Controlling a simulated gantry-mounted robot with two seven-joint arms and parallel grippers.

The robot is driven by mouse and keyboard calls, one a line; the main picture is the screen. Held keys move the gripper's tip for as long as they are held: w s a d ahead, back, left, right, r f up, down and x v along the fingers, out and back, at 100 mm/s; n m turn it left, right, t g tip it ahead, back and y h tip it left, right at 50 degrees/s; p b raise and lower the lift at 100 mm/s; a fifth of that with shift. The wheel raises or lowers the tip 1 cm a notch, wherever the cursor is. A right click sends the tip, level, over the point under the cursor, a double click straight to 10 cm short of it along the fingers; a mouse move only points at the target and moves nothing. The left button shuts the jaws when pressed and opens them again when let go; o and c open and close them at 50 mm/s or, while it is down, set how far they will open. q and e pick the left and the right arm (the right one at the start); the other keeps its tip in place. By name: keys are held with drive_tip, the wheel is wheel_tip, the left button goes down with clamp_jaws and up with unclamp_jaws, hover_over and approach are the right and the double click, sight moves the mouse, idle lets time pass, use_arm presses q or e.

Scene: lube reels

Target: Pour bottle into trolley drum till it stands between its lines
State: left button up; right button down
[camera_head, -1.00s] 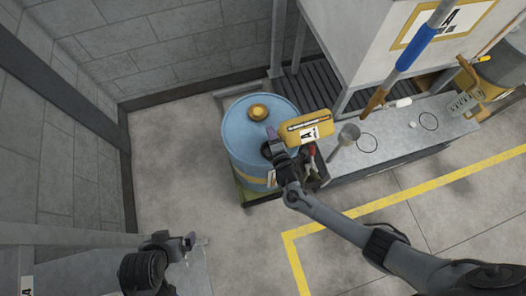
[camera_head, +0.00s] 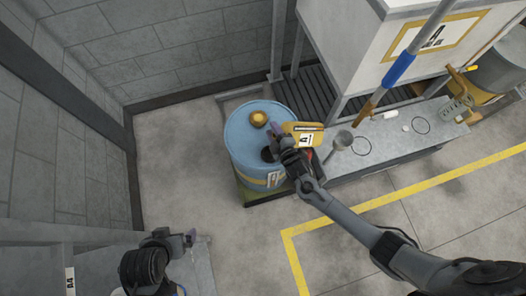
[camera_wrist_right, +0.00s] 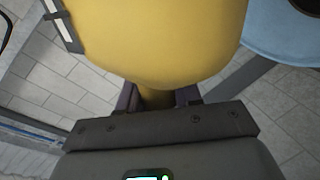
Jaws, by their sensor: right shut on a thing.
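A blue drum (camera_head: 243,142) stands on a low trolley (camera_head: 257,201) by the bench, with a gold cap (camera_head: 258,118) on top. My right gripper (camera_head: 279,138) is shut on a yellow bottle (camera_head: 303,128) with a white "A" label, at the drum's right side of the top. In the right wrist view the bottle (camera_wrist_right: 165,40) fills the upper middle, its narrow part between the fingers (camera_wrist_right: 158,98); the drum (camera_wrist_right: 275,35) shows upper right with a dark opening. The bottle's mouth, any stream and the level lines cannot be made out. My left gripper (camera_head: 190,238) is low left, away from the drum.
A grey bench (camera_head: 395,140) right of the drum holds a funnel (camera_head: 340,143) and small items. Yellow lines (camera_head: 400,195) mark the open floor.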

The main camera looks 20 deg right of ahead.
use_arm(q)
wheel_tip(320, 180, up, 7)
drive_tip(key=p, duration=0.6)
drive_tip(key=shift+r, duration=0.15)
use_arm(e)
drive_tip(key=d+r+m+t+y, duration=0.2)
drive_tip(key=d+r+m, duration=0.7)
drive_tip(key=d+r, duration=0.3)
drive_tip(key=shift+r+m+y, duration=0.3)
drive_tip(key=shift+r+y, duration=0.1)
drive_tip(key=shift+r, duration=0.05)
use_arm(q)
drive_tip(key=shift+r, duration=0.1)
use_arm(e)
drive_tip(key=shift+r, duration=0.1)
